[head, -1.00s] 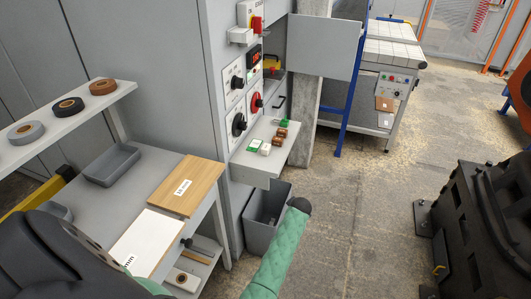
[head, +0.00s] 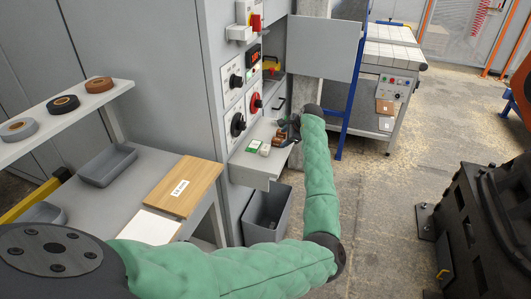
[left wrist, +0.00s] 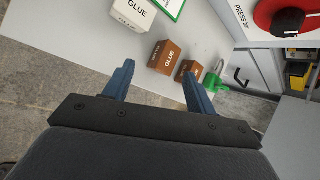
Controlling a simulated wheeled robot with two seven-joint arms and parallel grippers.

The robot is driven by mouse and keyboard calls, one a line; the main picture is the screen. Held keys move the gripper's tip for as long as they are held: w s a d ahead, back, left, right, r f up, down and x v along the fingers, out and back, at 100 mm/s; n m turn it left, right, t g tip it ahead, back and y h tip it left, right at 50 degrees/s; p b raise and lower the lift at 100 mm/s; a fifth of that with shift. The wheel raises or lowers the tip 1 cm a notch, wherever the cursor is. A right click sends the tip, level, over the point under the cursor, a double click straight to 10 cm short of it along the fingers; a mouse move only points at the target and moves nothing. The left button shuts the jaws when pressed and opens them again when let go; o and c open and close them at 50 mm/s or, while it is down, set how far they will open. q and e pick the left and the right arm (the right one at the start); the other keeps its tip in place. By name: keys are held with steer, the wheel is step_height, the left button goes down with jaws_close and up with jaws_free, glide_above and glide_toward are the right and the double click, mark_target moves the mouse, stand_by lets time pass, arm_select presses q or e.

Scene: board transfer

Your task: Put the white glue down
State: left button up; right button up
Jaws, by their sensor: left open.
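The white glue box (head: 265,150) stands on a small grey shelf (head: 250,172) below the machine's control panel. In the left wrist view the white glue box (left wrist: 134,13) is at the upper left, partly cut off by the frame edge. My left gripper (head: 291,127) is over the shelf's right end. The left wrist view shows its blue fingers (left wrist: 158,88) open with nothing between them. It is apart from the white glue, nearer the brown glue boxes (left wrist: 165,57). My right gripper is not in view.
Control knobs (head: 238,125) are on the panel above. A grey bin (head: 266,213) stands below the shelf. A workbench with a wooden board (head: 183,187) is at left.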

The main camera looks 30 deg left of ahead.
arm_select(q)
steer(key=s+m+g, duration=0.1)
steer(key=s+a+r+m+g, duration=0.1)
steer(key=s, duration=0.1)
steer(key=s+m+g, duration=0.1)
steer(key=m, duration=0.1)
steer(key=shift+s+a+r+g, duration=0.2)
steer(key=shift+s+g, duration=0.05)
steer(key=shift+g, duration=0.05)
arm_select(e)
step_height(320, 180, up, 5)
arm_select(q)
steer(key=shift+s+a+f, duration=0.1)
steer(key=shift+a+f, duration=0.1)
steer(key=shift+x, duration=1.05)
steer(key=p+x, duration=0.2)
steer(key=x, duration=0.3)
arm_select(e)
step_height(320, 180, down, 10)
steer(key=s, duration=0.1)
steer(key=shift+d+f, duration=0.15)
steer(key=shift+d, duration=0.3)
arm_select(q)
steer(key=shift+c, duration=0.5)
steer(key=c, duration=0.7)
steer(key=shift+r, duration=0.1)
